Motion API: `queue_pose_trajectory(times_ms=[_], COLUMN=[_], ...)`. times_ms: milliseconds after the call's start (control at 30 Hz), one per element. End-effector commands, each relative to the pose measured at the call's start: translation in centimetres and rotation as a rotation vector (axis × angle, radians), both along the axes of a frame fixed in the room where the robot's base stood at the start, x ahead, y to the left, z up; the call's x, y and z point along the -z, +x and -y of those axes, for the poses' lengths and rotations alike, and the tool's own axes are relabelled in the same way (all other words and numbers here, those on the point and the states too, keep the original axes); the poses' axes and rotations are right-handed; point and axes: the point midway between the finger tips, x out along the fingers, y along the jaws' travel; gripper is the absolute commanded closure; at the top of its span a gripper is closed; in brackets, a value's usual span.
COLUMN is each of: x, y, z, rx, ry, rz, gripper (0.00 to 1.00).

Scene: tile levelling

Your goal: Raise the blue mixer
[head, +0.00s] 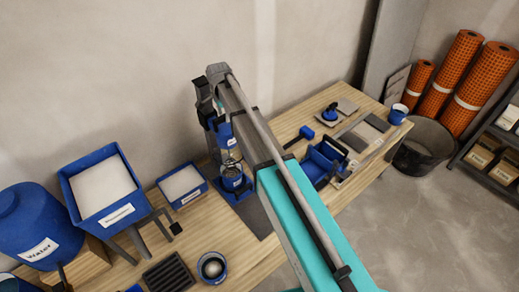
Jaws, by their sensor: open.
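The blue mixer (213,140) stands upright on the wooden workbench, against the wall side. It has a dark blue column, a blue motor part (227,135) and a blue base. A clear vessel with a blue lower part (232,178) sits beneath the motor part. My arm reaches over the bench from the lower right and hides part of the mixer's right side. My gripper (207,107) is dark and small, at the top of the mixer. It is open, but its fingertips are hard to make out. I cannot tell whether it touches the mixer.
A blue water tank (35,228), a large blue hopper (75,190) and a smaller blue bin (178,203) stand left of the mixer. A black ribbed tray (168,274) and a round bowl (212,267) lie in front. Tools and tiles (365,136) lie to the right.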

Motion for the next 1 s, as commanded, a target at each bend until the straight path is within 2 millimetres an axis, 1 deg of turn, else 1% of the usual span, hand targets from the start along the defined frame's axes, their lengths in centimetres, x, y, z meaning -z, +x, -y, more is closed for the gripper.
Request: queue_pose_trajectory(times_ms=[267, 1000], x=[1.8, 8.0], y=[0.0, 0.0], z=[0.0, 0.0], rx=[0.000, 0.000], ry=[0.000, -0.001], rz=[0.000, -0.001], gripper=[0.34, 0.34])
